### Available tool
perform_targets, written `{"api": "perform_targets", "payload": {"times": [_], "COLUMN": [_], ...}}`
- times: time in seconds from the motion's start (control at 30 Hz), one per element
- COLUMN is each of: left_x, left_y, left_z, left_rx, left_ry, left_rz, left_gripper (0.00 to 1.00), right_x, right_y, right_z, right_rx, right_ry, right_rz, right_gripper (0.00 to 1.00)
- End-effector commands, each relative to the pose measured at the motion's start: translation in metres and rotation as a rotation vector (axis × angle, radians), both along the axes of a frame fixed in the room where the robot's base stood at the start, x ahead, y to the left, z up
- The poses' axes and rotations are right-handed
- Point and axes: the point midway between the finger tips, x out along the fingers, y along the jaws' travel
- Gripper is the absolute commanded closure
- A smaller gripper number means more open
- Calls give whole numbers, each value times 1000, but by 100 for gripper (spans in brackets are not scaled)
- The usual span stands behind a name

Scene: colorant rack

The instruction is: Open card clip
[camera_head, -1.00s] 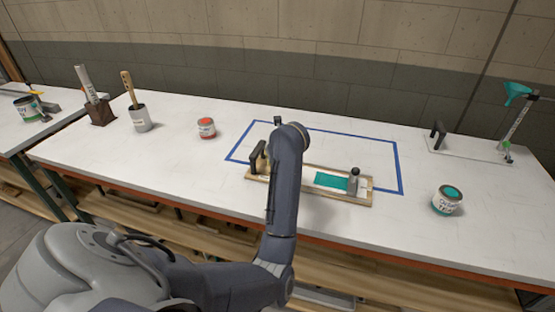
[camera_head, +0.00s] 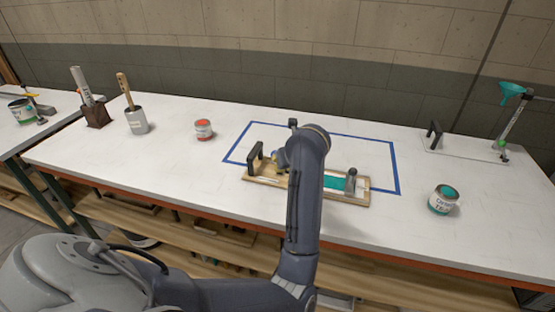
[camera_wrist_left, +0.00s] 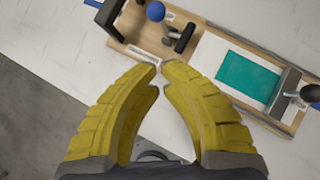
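A wooden board (camera_head: 262,178) holds a white card with a teal patch (camera_head: 336,182), also visible in the left wrist view (camera_wrist_left: 247,76). A grey clip-like bar with a dark ball knob (camera_wrist_left: 287,92) lies across the card's right end; in the head view it stands at the board's right (camera_head: 351,183). A blue ball knob (camera_wrist_left: 155,12) and a dark lever (camera_wrist_left: 185,38) sit left of the card. My left gripper (camera_wrist_left: 161,66) has a narrow gap between its yellow fingers, empty, its tips in front of the board's near edge. My arm hides it in the head view. My right gripper is out of view.
A black handle (camera_head: 255,157) rises at the board's left end. Blue tape (camera_head: 397,168) outlines a work area. A teal paint can (camera_head: 443,200) stands to the right, a red can (camera_head: 204,129) to the left. The table front is clear.

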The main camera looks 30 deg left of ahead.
Motion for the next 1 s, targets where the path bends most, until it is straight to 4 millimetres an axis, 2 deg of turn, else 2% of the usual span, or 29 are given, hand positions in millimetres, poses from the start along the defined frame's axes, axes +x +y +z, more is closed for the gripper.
{"api": "perform_targets", "payload": {"times": [0.03, 0.1, 0.23, 0.37, 0.5, 0.6, 0.77, 1.0], "left_x": [1, 2, 2, 4, 9, 12, 14, 22], "left_y": [-7, -15, -30, -49, -67, -71, -64, -35], "left_z": [-14, -31, -54, -63, -55, -46, -40, -42], "left_rx": [65, 187, 478, 786, 1055, 1155, 1187, 1186], "left_ry": [64, 165, 378, 581, 747, 825, 865, 867], "left_rz": [-28, -75, -177, -275, -335, -344, -356, -356], "left_gripper": [100, 100, 100, 100, 100, 100, 100, 100], "right_x": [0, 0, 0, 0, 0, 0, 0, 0], "right_y": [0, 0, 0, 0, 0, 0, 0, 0], "right_z": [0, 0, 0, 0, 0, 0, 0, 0], "right_rx": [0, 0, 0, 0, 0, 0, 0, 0], "right_ry": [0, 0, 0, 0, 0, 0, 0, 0], "right_rz": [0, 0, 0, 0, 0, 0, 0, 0], "right_gripper": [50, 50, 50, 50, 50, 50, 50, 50]}}
